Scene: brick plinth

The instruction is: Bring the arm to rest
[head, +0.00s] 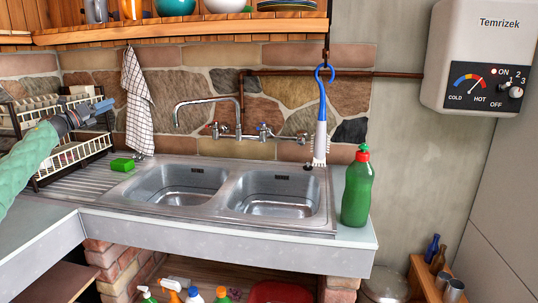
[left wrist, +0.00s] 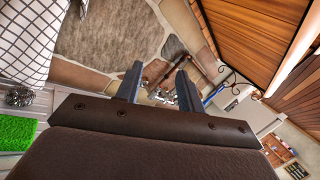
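My left arm, in a green sleeve, comes in from the left in the head view. My left gripper (head: 104,107) is in front of the dish rack (head: 72,155), left of the hanging checked towel (head: 137,95). In the left wrist view its two fingers (left wrist: 159,78) stand apart, with only the stone wall and tap behind the gap. It is open and holds nothing. My right arm and gripper are in neither view.
A green sponge (head: 122,164) lies beside the double sink (head: 230,190). A green bottle (head: 357,190) stands at the counter's right end. A brush (head: 320,120) hangs under the wooden shelf (head: 180,28). A water heater (head: 480,55) is at the right.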

